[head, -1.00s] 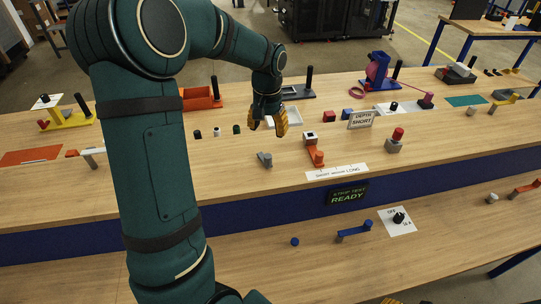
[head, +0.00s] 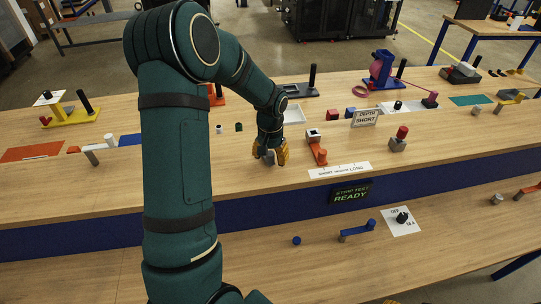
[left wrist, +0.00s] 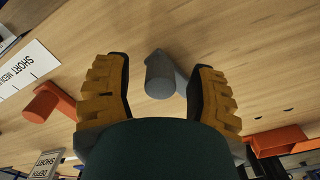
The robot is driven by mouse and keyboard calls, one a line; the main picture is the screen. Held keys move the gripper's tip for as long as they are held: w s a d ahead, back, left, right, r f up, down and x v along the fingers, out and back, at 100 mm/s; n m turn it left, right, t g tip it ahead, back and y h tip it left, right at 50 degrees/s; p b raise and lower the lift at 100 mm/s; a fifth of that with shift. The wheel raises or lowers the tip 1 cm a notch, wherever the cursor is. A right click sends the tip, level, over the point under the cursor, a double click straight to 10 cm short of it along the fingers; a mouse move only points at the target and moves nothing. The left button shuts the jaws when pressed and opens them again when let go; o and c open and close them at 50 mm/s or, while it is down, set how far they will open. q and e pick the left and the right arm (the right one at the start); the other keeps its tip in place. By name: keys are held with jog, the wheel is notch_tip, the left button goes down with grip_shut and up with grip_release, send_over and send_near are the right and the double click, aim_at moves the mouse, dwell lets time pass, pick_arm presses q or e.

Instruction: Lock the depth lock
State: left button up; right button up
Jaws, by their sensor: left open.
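A grey lever with a round knob, likely the depth lock, stands on the bench. In the left wrist view its knob (left wrist: 160,76) lies between my left gripper's fingers (left wrist: 158,88), with gaps beside it. In the head view my left gripper (head: 270,157) is open, low over the bench, and mostly hides the lever. The orange depth lever (head: 318,154) is just to the right, near the SHORT/MEDIUM/LONG scale strip (head: 340,171). A sign (head: 364,118) reads DEPTH SHORT. A yellow tip of my right gripper (head: 391,301) barely shows at the bottom edge.
A red-topped grey post (head: 398,138) stands to the right. A white tray (head: 294,114) and a black-and-white block (head: 313,135) are behind the gripper. A STRIP TEST READY display (head: 351,194) is on the bench front. Bare wood lies left of the scale strip.

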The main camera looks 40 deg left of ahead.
pick_arm(q)
grip_shut()
jog(key=shift+s+a+m, duration=0.2)
jog(key=shift+s+m, duration=0.15)
jog(key=shift+m, duration=0.6)
jog(key=shift+s+a+m, duration=0.15)
jog(key=shift+s+m, duration=0.15)
jog(key=shift+m, duration=0.65)
grip_release()
